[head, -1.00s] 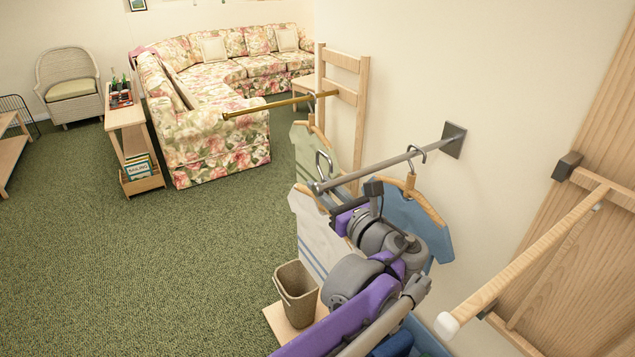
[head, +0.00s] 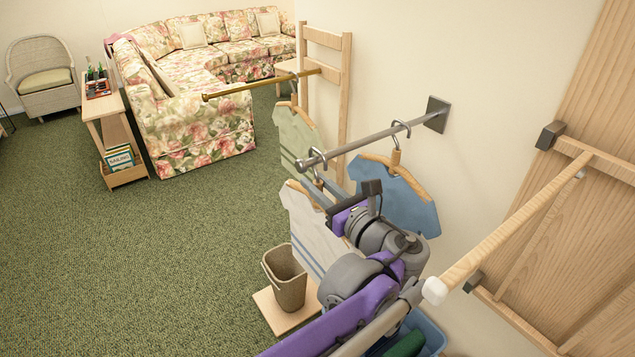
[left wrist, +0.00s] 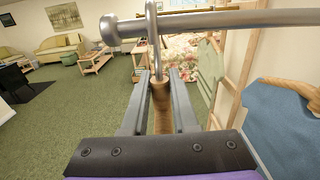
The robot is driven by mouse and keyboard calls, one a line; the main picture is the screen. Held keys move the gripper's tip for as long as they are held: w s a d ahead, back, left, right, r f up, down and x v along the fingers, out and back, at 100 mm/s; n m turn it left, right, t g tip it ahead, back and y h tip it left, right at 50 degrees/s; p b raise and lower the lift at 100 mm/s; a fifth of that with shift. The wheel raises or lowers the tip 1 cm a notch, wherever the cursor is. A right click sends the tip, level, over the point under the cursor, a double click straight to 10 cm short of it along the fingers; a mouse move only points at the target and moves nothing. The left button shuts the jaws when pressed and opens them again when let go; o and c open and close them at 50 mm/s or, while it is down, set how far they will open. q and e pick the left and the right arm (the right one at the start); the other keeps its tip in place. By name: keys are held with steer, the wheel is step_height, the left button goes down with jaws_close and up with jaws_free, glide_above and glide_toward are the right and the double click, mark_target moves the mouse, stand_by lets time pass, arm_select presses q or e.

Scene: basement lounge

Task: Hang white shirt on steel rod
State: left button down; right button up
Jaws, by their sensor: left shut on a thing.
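The steel rod (head: 370,137) juts from a dark wall plate, its free end toward the room. The white shirt (head: 308,232) hangs from a wooden hanger below that free end. My left gripper (head: 326,203) is shut on the hanger's neck, and the left wrist view shows the wooden neck (left wrist: 161,95) between the fingers. The metal hook (left wrist: 153,40) rises across the rod (left wrist: 220,19) close to its end knob. It appears to loop over the rod, but I cannot tell whether it rests on it. My arm hides part of the shirt. My right gripper is out of view.
A blue shirt (head: 405,205) hangs on the steel rod nearer the wall. A pale green shirt (head: 293,140) hangs on a brass rod (head: 250,88) behind. A wooden rail (head: 520,225) projects at right. A brown bin (head: 287,280) stands below.

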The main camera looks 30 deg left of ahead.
arm_select(q)
steer(key=c, duration=0.6)
jaws_free()
steer(key=shift+d, duration=0.1)
steer(key=v, duration=1)
steer(key=shift+s+d, duration=0.2)
steer(key=shift+d, duration=0.05)
steer(key=shift+f, duration=0.1)
